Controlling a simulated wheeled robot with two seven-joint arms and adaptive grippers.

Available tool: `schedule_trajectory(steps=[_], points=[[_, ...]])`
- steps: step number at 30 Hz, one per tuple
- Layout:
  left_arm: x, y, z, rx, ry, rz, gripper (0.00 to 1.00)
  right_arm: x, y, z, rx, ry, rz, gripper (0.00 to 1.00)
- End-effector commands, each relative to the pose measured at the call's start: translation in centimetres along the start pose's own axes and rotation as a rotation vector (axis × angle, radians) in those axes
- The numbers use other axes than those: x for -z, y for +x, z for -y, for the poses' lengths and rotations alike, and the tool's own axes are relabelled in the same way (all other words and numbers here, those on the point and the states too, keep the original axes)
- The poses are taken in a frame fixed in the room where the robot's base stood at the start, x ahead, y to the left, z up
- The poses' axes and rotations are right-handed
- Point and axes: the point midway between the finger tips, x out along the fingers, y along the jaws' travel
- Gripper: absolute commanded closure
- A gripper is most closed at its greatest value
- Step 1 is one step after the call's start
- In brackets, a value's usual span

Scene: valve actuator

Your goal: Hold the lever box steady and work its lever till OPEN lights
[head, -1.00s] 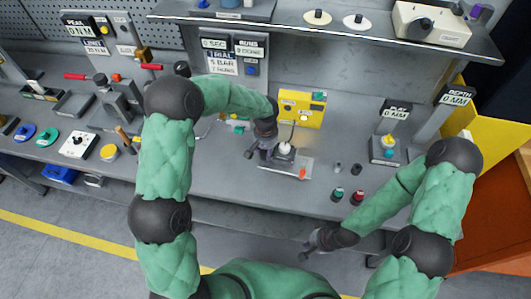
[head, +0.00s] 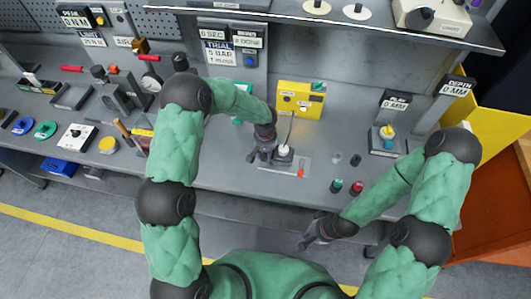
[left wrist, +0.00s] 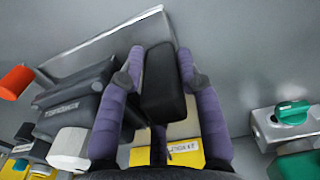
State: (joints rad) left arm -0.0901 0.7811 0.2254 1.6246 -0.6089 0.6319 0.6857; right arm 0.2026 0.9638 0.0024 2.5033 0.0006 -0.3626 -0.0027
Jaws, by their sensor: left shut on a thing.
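The lever box is a dark unit with a white knob (head: 284,150) on a flat metal plate (head: 271,166), near the bench's front edge. A small orange-red handle (head: 301,173) shows at its right side, and also in the left wrist view (left wrist: 15,82). My left gripper (head: 262,155) is at the unit's left side. In the left wrist view its fingers (left wrist: 163,80) are shut on a black block, apparently part of the lever box. A cable rises toward the yellow box (head: 300,98); its lettering is unreadable. My right gripper (head: 312,238) is off the bench front; its finger opening is unclear.
A grey unit with a yellow-and-teal top (head: 388,135) stands further right. A green-knobbed fitting (left wrist: 292,112) is beside my left gripper.

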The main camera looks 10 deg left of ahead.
Motion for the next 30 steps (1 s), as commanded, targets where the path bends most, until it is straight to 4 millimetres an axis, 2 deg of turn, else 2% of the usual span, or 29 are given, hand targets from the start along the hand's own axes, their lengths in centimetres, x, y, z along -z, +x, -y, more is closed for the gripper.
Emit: schedule_trajectory(steps=[30], points=[[0.11, 0.56, 0.0, 0.0, -0.001, -0.003, 1.0, 0.0, -0.01, 0.0, 0.0, 0.0, 0.0, 1.0]])
